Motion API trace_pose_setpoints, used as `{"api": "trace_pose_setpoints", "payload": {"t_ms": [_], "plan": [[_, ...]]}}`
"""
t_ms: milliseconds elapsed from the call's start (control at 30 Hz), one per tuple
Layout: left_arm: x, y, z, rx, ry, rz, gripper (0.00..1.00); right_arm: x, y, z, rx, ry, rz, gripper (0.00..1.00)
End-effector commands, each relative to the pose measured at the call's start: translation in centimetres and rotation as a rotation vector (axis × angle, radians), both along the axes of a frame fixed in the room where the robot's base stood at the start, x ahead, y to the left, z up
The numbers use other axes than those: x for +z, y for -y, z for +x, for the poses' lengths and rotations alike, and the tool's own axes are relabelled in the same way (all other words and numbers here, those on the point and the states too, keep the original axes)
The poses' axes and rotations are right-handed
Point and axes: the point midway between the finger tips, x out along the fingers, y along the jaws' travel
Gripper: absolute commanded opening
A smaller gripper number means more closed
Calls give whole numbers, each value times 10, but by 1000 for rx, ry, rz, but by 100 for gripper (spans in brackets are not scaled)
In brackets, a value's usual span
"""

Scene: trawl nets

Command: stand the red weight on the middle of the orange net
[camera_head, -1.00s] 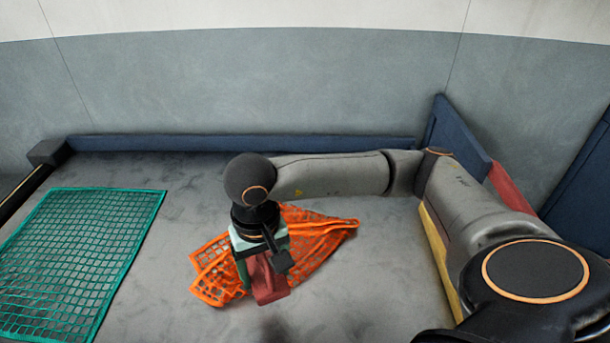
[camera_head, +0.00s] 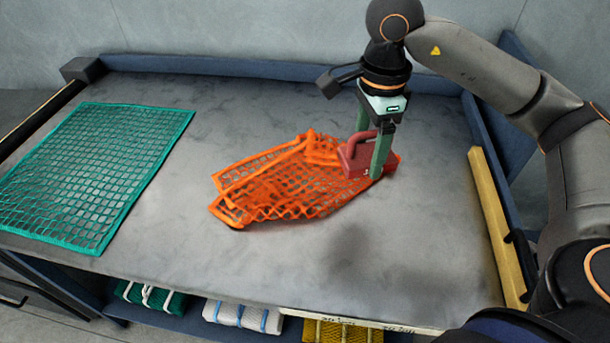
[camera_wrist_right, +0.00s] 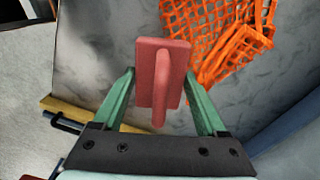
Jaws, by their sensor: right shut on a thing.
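The red weight (camera_head: 353,164), a block with a loop handle, is between the fingers of my right gripper (camera_head: 370,155), which is shut on it. In the head view it appears at the right end of the orange net (camera_head: 275,190); I cannot tell whether it touches the net. In the right wrist view the weight (camera_wrist_right: 149,62) shows between the green fingers (camera_wrist_right: 160,73), against bare grey table, with the orange net (camera_wrist_right: 196,25) beyond it. The net lies crumpled and folded, its right end partly hidden by weight and gripper. My left gripper is out of view.
A flat green net (camera_head: 95,170) lies at the left of the grey table (camera_head: 300,265). A yellow bar (camera_head: 492,225) runs along the right edge, and a blue rail (camera_head: 250,68) along the back. Rolled nets (camera_head: 240,316) sit below the front edge. The table's front middle is clear.

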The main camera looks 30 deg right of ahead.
Motion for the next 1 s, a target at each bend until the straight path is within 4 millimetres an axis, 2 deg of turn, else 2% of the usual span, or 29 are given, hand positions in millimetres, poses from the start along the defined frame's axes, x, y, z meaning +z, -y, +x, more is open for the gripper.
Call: {"api": "trace_pose_setpoints", "payload": {"t_ms": [433,500,700,1000], "plan": [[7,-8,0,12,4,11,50,-36,-37,80,0,3,2,0],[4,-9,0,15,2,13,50,-50,-41,89,-2,0,2,0],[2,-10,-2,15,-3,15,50,-78,-50,110,0,3,1,0],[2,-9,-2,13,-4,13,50,-92,-54,122,0,5,2,0]]}}
